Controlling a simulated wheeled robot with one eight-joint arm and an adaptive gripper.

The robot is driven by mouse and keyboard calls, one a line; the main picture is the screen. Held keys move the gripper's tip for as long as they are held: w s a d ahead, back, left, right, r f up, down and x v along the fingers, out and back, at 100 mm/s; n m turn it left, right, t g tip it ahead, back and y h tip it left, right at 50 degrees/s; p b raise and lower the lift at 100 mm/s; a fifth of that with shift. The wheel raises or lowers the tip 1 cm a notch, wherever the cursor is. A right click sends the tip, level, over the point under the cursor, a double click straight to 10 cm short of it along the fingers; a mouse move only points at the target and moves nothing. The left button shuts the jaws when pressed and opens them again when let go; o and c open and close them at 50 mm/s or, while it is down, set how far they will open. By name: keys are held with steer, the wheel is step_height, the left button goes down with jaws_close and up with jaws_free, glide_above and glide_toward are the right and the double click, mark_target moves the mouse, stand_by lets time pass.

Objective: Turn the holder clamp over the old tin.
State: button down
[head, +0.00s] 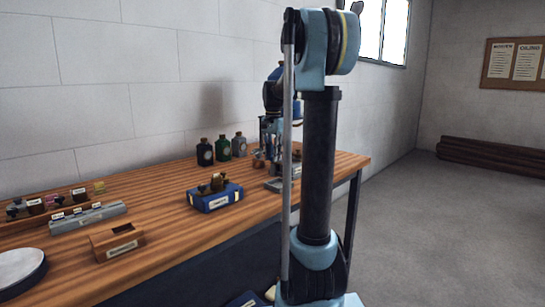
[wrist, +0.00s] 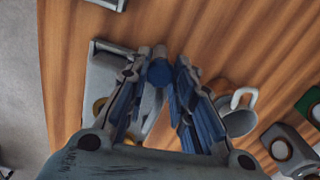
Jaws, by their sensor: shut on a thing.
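My gripper (wrist: 160,82) points down over the bench. Its blue-padded fingers are shut on a small grey-blue rounded piece (wrist: 158,72), which looks like the holder clamp; the fingers hide much of it. Below and left of the fingers lies a pale grey, box-like thing (wrist: 101,72), which may be the old tin. A grey box (head: 275,184) also shows low at the bench's right end in the head view. My gripper (head: 270,145) is above that end, partly behind my arm. I cannot tell whether the held piece touches the grey thing.
A grey mug (wrist: 240,118) stands right of my fingers. Several bottles (head: 222,149) stand near the wall. The bench's edge is near the grey thing.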

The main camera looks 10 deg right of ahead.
steer(key=n, duration=0.3)
steer(key=shift+w+n, duration=0.1)
steer(key=shift+n, duration=2.1)
steer(key=shift+r, duration=0.1)
steer(key=c, duration=1.4)
jaws_free()
steer(key=shift+o, duration=0.2)
step_height(320, 180, up, 12)
